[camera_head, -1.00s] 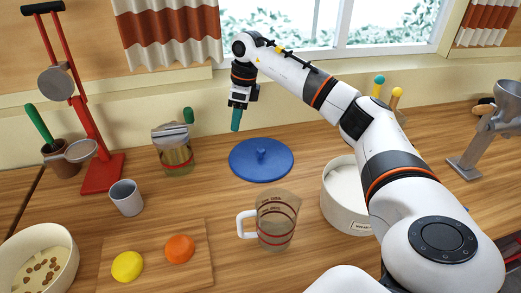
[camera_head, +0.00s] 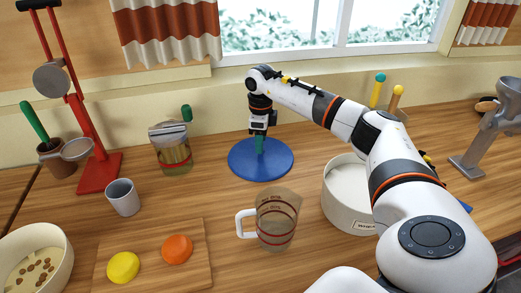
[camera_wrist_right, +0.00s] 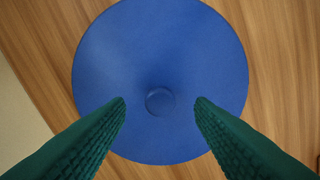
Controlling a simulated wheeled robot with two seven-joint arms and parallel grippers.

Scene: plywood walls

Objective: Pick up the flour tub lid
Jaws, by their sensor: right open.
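The flour tub lid is a round blue disc (camera_head: 240,165) with a small central knob, lying flat on the wooden counter. It fills much of the right wrist view (camera_wrist_right: 160,50), where its knob (camera_wrist_right: 160,101) shows between and a little beyond the fingertips. My right gripper (camera_head: 259,146) is over the lid, pointing down, and its green fingers hide the knob in the head view. The white tub (camera_head: 347,205) stands open to the right. My left gripper is not in view.
A measuring jug (camera_head: 274,222) stands in front of the lid. A glass jar (camera_head: 172,150), a grey cup (camera_head: 123,197) and a red stand (camera_head: 98,172) are to the left. A board (camera_head: 195,272) holds yellow and orange pieces. The wall is behind.

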